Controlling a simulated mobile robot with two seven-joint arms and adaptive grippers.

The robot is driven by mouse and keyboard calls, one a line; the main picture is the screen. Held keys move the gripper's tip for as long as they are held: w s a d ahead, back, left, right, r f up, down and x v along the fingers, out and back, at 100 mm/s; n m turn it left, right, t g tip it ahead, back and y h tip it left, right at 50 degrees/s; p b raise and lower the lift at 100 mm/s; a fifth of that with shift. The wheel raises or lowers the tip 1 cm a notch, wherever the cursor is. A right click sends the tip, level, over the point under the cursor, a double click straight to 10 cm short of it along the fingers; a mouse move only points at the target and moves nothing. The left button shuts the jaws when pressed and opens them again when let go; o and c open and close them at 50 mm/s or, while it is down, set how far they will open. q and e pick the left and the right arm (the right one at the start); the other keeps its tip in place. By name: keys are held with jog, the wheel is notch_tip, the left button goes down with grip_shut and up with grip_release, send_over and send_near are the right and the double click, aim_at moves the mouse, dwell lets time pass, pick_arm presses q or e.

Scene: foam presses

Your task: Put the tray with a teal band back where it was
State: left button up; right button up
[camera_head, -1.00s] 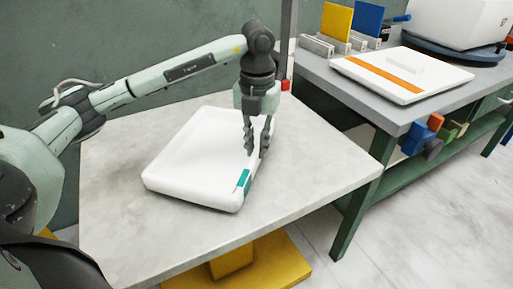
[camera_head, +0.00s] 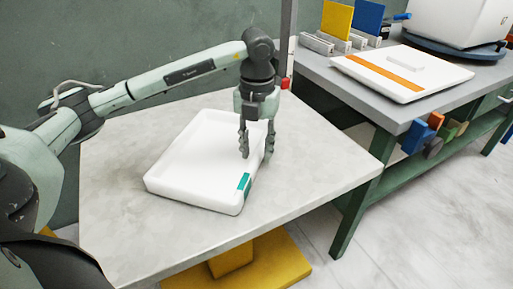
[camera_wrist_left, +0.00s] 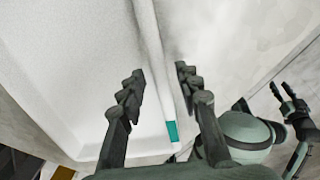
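The white tray with a teal band (camera_head: 190,185) lies on the pale table, with its teal band (camera_head: 243,185) on the right side near the front corner. My left gripper (camera_head: 256,156) is over the tray's right wall, one finger inside and one outside. In the left wrist view, the tray's wall (camera_wrist_left: 150,60) runs between the open fingers, with gaps visible on both sides, and the teal band (camera_wrist_left: 172,131) is below. My right gripper (camera_wrist_left: 278,89) shows at the right of the left wrist view, empty with its fingers apart, away from the tray.
The pale table top (camera_head: 310,160) is clear around the tray. A grey bench (camera_head: 340,85) at the right holds a white tray with an orange band (camera_head: 430,88), a yellow panel (camera_head: 337,20) and a blue panel (camera_head: 369,20). A dark post (camera_head: 288,40) stands behind the table.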

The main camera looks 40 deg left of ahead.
pick_arm(q)
jog(key=shift+r, duration=0.3)
notch_tip(320, 180, up, 3)
jog(key=shift+w+r, duration=0.1)
notch_tip(320, 180, up, 8)
jog(key=shift+r+p, duration=0.2)
jog(key=shift+p, duration=0.25)
pick_arm(e)
jog(key=shift+s+d+f, duration=0.1)
jog(key=shift+s+f, duration=0.2)
jog(key=shift+f, duration=0.5)
jog(key=shift+s+d+f, duration=0.1)
jog(key=shift+s+f, duration=0.2)
jog(key=shift+f, duration=0.45)
